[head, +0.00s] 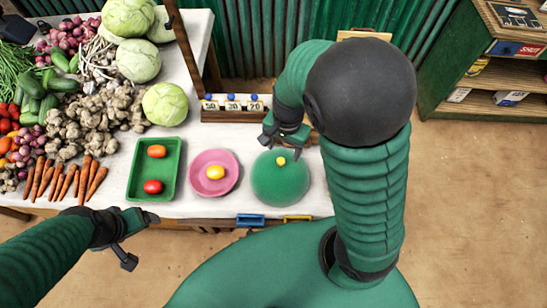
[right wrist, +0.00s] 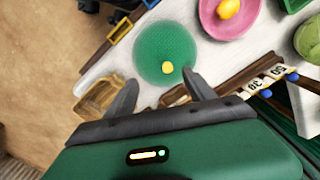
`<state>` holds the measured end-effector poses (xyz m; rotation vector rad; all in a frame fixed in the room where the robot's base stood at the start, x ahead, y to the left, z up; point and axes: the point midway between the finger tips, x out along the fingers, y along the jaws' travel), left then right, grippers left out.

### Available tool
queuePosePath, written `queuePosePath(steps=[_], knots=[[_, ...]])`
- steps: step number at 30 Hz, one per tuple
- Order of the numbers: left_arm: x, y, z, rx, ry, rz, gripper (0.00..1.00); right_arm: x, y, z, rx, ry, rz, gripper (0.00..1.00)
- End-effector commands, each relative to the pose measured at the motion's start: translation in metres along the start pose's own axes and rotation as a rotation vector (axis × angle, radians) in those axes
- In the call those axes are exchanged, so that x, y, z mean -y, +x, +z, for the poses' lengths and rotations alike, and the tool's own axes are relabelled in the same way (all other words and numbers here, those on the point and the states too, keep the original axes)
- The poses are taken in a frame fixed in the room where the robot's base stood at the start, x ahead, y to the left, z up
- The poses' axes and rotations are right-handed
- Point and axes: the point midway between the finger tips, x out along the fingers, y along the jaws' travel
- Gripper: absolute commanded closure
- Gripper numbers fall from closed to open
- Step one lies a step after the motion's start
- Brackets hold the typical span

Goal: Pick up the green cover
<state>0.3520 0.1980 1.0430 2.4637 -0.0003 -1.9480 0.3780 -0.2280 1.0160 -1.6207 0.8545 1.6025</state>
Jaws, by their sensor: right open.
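The green cover (head: 279,182) is a round dome with a small yellow knob (head: 281,160) on top. It stands on the white table, to the right of the pink plate. My right gripper (head: 283,147) is open and empty just behind and above the knob in the head view. In the right wrist view, the green cover (right wrist: 165,45) lies beyond the open fingers (right wrist: 160,82), with the knob (right wrist: 167,67) roughly between their tips. I cannot tell whether anything is under the cover. My left gripper (head: 137,237) is open and empty near the table's front edge.
The pink plate (head: 202,187) holds a yellow fruit. A green tray (head: 134,180) holds an orange and a red one. A wooden rack with numbered blocks (head: 230,105) stands behind the cover. Vegetables fill the table's left. Blue and yellow handles (head: 250,220) line the front edge.

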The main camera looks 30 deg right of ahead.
Motion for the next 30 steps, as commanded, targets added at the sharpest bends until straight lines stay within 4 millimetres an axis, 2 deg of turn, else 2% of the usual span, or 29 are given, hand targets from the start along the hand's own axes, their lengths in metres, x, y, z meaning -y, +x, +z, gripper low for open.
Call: queuePosePath(steps=[1,3,5,16,18,23,30], knots=[[0.0,-0.021,-0.005,0.001,0.0,0.0,0.21,0.003,-0.02,-0.007,-0.002,0.109,0.018,0.37],[0.0,-0.024,-0.005,0.001,0.0,0.0,0.21,0.005,-0.023,-0.014,-0.005,0.224,0.027,0.37],[0.0,-0.02,-0.004,0.001,0.001,0.0,0.21,0.004,-0.018,-0.016,-0.007,0.266,0.029,0.37],[0.0,0.01,0.003,0.002,0.0,0.0,0.21,0.001,0.077,-0.018,-0.006,0.272,0.031,0.37],[0.0,0.013,0.004,0.002,0.0,0.0,0.21,0.002,0.088,-0.019,-0.007,0.271,0.029,0.37],[0.0,0.015,0.004,0.002,0.0,0.0,0.21,0.001,0.103,-0.019,-0.007,0.27,0.027,0.37],[0.0,0.023,0.006,0.001,0.001,0.0,0.21,0.002,0.144,-0.021,-0.006,0.268,0.027,0.37]])
